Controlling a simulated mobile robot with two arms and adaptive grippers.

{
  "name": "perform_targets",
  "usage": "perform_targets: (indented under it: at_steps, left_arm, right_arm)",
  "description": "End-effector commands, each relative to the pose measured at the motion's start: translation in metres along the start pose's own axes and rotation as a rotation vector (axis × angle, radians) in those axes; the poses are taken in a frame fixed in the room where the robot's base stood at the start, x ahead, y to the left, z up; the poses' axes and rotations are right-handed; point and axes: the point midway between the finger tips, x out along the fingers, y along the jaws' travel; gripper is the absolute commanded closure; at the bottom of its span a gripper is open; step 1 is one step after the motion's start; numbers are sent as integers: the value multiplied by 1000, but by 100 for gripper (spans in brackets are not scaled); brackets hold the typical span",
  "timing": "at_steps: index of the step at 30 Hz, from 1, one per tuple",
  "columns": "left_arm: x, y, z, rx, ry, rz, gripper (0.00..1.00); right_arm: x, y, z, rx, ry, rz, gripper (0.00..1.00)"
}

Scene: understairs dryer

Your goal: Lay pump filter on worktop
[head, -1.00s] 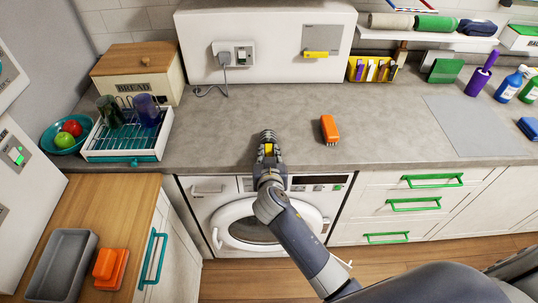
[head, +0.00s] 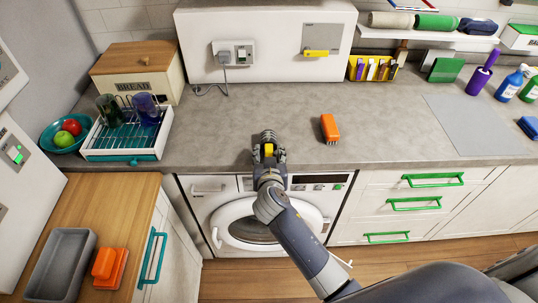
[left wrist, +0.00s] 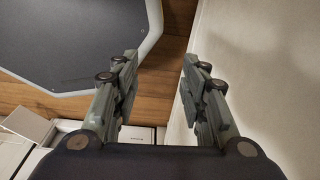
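My right gripper (head: 268,147) is over the front edge of the grey worktop (head: 215,125), above the washing machine. A small yellow piece (head: 268,150) shows between its fingers. I cannot tell whether this is the pump filter or part of the gripper, nor whether the fingers are closed on it. No other thing in view can be told as the pump filter. In the left wrist view, my left gripper (left wrist: 158,65) has its two fingers wide apart with nothing between them, above the wooden floor.
An orange brush (head: 329,128) lies on the worktop right of my right gripper. A dish rack (head: 125,155) and bread box (head: 137,70) stand at left. A grey tray (head: 62,265) and orange object (head: 110,267) lie on the wooden counter. The worktop's middle is clear.

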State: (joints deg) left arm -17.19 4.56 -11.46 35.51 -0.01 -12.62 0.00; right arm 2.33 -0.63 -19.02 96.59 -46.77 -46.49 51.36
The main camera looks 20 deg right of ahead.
Motion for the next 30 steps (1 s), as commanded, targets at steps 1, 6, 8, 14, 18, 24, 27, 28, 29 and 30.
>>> perform_targets:
  at_steps: [1, 6, 8, 14, 18, 24, 27, 28, 29, 30]
  left_arm:
    - [0, 0, 0, 0, 0, 0, 60]
    - [0, -2, 2, 0, -1, -2, 60]
    - [0, -2, 1, 0, -1, -2, 60]
    - [0, -1, 0, 0, 0, -1, 60]
    - [0, -1, 0, 0, 0, -1, 60]
    - [0, 0, 0, 0, 0, 0, 60]
    - [0, 0, 0, 0, 0, 0, 60]
    - [0, 0, 0, 0, 0, 0, 60]
    - [0, 0, 0, 0, 0, 0, 60]
    - [0, 0, 0, 0, 1, 0, 60]
  right_arm:
    - [0, 0, 0, 0, 0, 0, 55]
    - [-4, 0, 1, 0, -2, 0, 55]
    - [-9, 0, 2, 1, -3, -1, 55]
    - [-45, -1, 2, 3, -3, -2, 55]
    - [-76, 0, 2, 2, -4, -2, 55]
    - [-108, 0, 2, 0, -3, -1, 55]
    - [-116, 0, 1, 1, -2, 0, 55]
    - [-118, 0, 1, 1, -2, 0, 55]
    - [-119, 0, 0, 1, -1, 0, 55]
    - [-120, 0, 0, 1, -1, 1, 55]
